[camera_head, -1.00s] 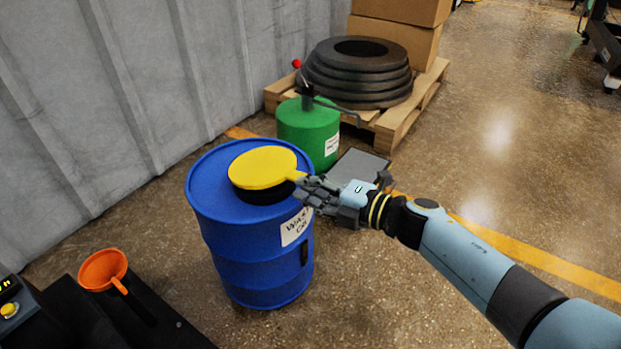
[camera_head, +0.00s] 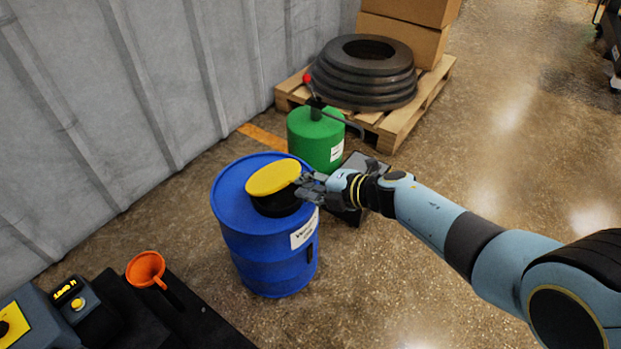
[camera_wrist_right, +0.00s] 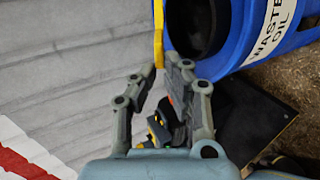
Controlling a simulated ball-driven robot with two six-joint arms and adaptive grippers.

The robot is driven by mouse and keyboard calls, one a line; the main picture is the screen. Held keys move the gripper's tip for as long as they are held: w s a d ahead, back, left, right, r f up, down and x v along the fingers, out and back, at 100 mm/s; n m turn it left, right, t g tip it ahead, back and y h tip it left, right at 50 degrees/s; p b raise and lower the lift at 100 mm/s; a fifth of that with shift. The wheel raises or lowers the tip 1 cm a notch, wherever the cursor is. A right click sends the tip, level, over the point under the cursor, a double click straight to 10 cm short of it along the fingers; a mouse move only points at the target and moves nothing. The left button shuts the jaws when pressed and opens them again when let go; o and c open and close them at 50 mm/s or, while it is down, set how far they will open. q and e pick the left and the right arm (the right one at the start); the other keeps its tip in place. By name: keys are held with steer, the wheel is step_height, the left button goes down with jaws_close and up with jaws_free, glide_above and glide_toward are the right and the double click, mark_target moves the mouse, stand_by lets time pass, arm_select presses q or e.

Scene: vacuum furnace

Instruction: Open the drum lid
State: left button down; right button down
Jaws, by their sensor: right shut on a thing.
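The blue drum (camera_head: 265,255) stands upright on the floor, with a white label reading "WASTE OIL" in the wrist view. Its round yellow lid (camera_head: 272,177) is tilted, raised on the side by my right gripper, above a black opening (camera_head: 277,205). In the wrist view the lid (camera_wrist_right: 158,30) shows edge-on as a thin yellow strip, apart from the drum's dark opening (camera_wrist_right: 195,25). My right gripper (camera_head: 303,186) is shut on the lid's edge; its fingertips (camera_wrist_right: 160,76) meet the strip's end. My left gripper is not in view.
A green can (camera_head: 315,138) with a red-tipped lever stands behind the drum. A pallet (camera_head: 405,125) holds black rings (camera_head: 365,75) and boxes. An orange funnel (camera_head: 146,268) sits at lower left. A grey wall (camera_head: 150,90) runs along the left. Open floor lies right.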

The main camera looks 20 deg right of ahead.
steer(key=r+p, duration=0.1)
steer(key=w+r+p, duration=0.1)
steer(key=a+r+p, duration=0.1)
steer(key=shift+w+r+g, duration=0.2)
steer(key=shift+w+g, duration=0.1)
steer(key=shift+w, duration=0.05)
steer(key=w+a+r+p, duration=0.2)
steer(key=r, duration=0.1)
steer(key=shift+w+r, duration=0.2)
steer(key=shift+w, duration=0.05)
steer(key=w+a+r, duration=0.3)
steer(key=w, duration=0.1)
steer(key=shift+w+a, duration=0.15)
steer(key=c, duration=1.9)
jaws_free()
steer(key=shift+s+f, duration=0.15)
steer(key=shift+s, duration=0.1)
steer(key=shift+c, duration=0.2)
steer(key=o, duration=0.5)
steer(key=shift+s, duration=0.1)
